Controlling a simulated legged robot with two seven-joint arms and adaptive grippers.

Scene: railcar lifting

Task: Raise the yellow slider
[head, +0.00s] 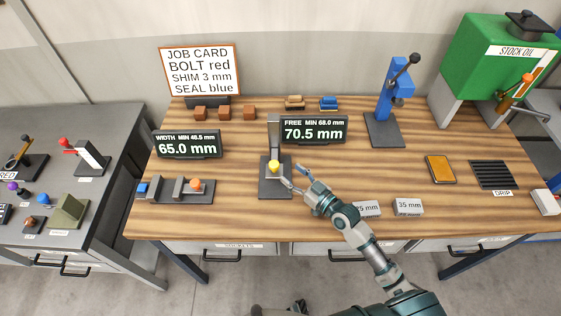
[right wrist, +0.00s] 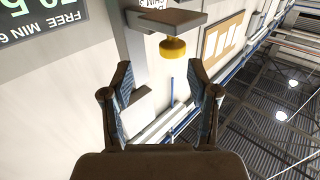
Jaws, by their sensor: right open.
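The yellow slider (head: 274,167) is a small round yellow knob on a grey gauge stand (head: 275,193) with an upright post, near the middle of the wooden table. In the right wrist view the yellow knob (right wrist: 172,49) shows on a grey arm, just beyond the fingertips. My right gripper (head: 291,176) is open and just right of the knob, with its fingers pointing toward it. In the right wrist view my right gripper (right wrist: 160,80) has its fingers spread and nothing between them; no contact with the knob shows. My left gripper is not in view.
A display (head: 314,130) reading FREE MIN 68.0, 70.5 mm stands behind the stand. Grey blocks (head: 408,207) lie to the right, near my arm. A blue press (head: 393,95) stands at the back.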

